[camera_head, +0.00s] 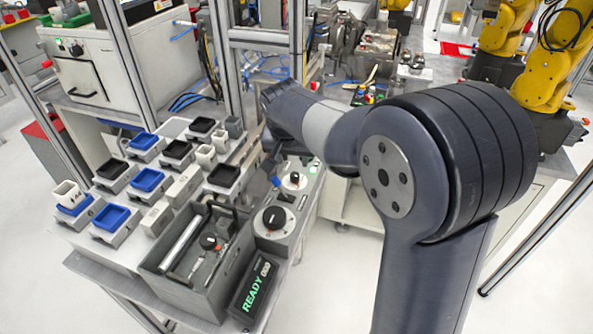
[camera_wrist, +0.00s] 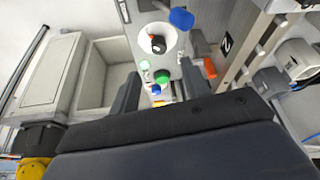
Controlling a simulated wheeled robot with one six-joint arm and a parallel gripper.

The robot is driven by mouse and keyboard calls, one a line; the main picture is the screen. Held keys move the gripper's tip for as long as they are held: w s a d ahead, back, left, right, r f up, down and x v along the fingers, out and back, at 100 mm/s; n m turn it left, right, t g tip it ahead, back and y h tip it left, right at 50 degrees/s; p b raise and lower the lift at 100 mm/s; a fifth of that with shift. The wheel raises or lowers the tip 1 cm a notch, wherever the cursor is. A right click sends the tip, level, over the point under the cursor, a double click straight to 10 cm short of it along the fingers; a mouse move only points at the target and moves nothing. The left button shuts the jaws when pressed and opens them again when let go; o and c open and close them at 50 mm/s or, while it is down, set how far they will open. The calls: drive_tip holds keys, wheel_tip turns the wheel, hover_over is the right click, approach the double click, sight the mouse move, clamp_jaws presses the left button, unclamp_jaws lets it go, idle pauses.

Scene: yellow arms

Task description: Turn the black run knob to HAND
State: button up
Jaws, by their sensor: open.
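A control panel stands right of the grey bin in the head view. It bears a large black knob (camera_head: 274,218) on a pale dial and a smaller dark knob (camera_head: 294,180) on a white dial farther back. I cannot read their labels or tell which is the run knob. The wrist view shows one dark knob (camera_wrist: 157,44) with an orange mark on a white dial. My gripper (camera_wrist: 159,84) is open, its dark fingers apart, with the knob beyond the fingertips.
A display (camera_head: 256,287) reads READY in green. The grey bin (camera_head: 160,270) holds a rod and a dark knob-like part. Blue and black trays stand to the left. In the wrist view, a blue part (camera_wrist: 182,18) and green buttons (camera_wrist: 162,77) sit near the dial.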

sight(295, 174)
drive_tip(key=x, duration=0.8)
drive_tip(key=shift+d+f+p, duration=0.1)
drive_tip(key=shift+f+p, duration=0.15)
drive_tip(key=shift+p, duration=0.05)
drive_tip(key=shift+c, duration=0.6)
clamp_jaws()
